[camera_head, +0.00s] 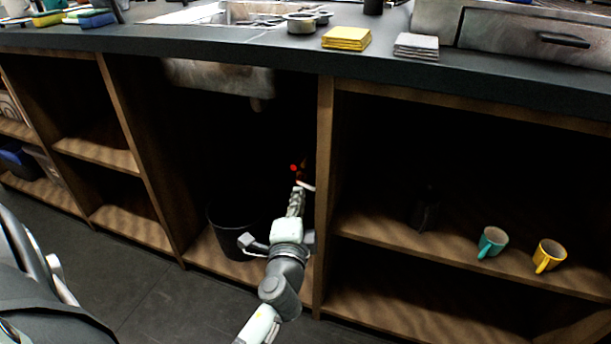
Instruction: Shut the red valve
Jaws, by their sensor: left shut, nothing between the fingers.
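The red valve (293,168) shows as a small bright red spot in the dark cupboard bay under the sink. The pipework around it is mostly lost in shadow, so I cannot tell how the valve is turned. My left gripper (299,188) reaches into this bay from below and is shut with nothing held. Its tip is just below and slightly right of the red spot in the picture. I cannot tell whether it touches the valve. My right gripper is not in view.
A wooden upright (324,190) stands close to the right of my left gripper. A black bin (228,232) stands at the left in the same bay. The sink underside (220,78) hangs above. A teal mug (492,242) and a yellow mug (549,256) stand on the right shelf.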

